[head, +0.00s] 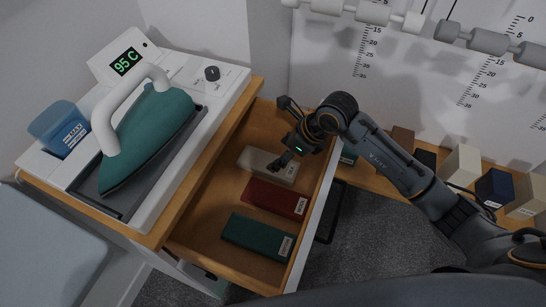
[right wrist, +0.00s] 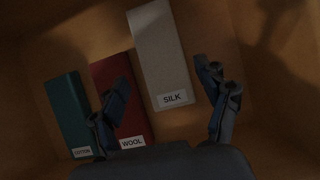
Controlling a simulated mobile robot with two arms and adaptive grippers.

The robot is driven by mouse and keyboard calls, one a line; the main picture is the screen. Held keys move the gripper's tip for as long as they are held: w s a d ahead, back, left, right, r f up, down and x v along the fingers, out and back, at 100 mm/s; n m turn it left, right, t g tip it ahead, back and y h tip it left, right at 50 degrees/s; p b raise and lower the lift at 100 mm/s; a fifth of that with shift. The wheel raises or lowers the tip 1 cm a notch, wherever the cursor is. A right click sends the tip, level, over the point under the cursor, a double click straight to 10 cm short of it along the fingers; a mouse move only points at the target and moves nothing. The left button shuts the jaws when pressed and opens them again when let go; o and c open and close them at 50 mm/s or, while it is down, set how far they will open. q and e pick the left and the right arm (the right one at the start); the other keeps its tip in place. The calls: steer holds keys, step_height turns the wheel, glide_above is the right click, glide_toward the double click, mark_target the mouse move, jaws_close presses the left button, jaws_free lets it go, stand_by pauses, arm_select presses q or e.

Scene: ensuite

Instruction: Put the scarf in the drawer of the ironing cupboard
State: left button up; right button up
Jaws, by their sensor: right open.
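The drawer (head: 218,192) of the ironing cupboard (head: 214,122) is open. Three flat labelled pieces lie in it: a pale SILK piece (head: 258,161), a red WOOL piece (head: 272,196) and a green COTTON piece (head: 254,235). I cannot tell whether any of these is the scarf. My right gripper (head: 284,133) is open over the far end of the drawer, by the silk piece. In the right wrist view, the silk piece (right wrist: 160,48) shows between the two spread fingers, with nothing gripped. My left gripper is out of view.
A teal iron (head: 155,135) stands on the cupboard top beside a blue water container (head: 60,128). A low wooden ledge with several coloured blocks (head: 460,165) runs along the wall at right. Grey carpet (head: 365,240) lies right of the drawer. A padded board (head: 40,245) is at lower left.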

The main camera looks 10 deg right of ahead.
steer(key=v, duration=0.6)
stand_by(0.3)
